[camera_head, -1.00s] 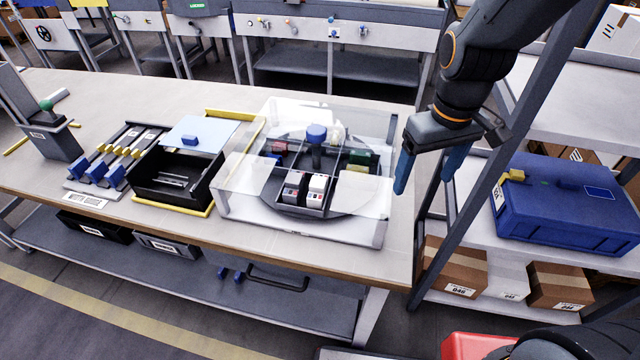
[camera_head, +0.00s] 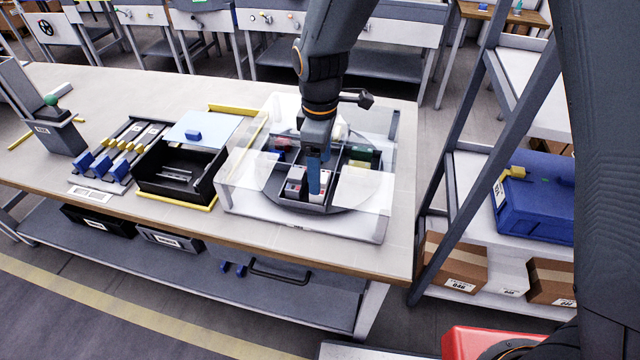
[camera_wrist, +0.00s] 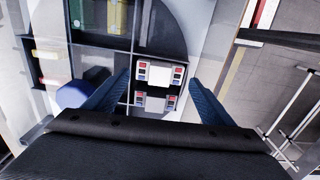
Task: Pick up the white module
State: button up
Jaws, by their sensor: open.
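The white module (camera_wrist: 160,75) sits in a compartment of the round dark turntable tray (camera_head: 345,208). In the wrist view it has a white top with red and blue marks, and it lies between my gripper's fingertips (camera_wrist: 160,84). A second, greyer module (camera_wrist: 155,102) sits beside it, closer to my gripper's palm. My gripper (camera_head: 314,182) is open and points down over the front compartment. In the head view its fingers hide most of the white module, while the grey module (camera_head: 293,184) shows at left. I cannot tell whether the fingers touch the white module.
A clear cover (camera_head: 245,172) spans parts of the turntable housing around my gripper. A blue knob (camera_wrist: 73,94) rises at the tray's centre. Other compartments hold a red and a green item (camera_head: 365,156). A black bin (camera_head: 178,178) stands left on the bench.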

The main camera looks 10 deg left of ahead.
jog(key=shift+f+p, duration=0.5)
jog(key=shift+f, duration=1.2)
jog(key=shift+c, duration=0.3)
jog(key=c, duration=0.9)
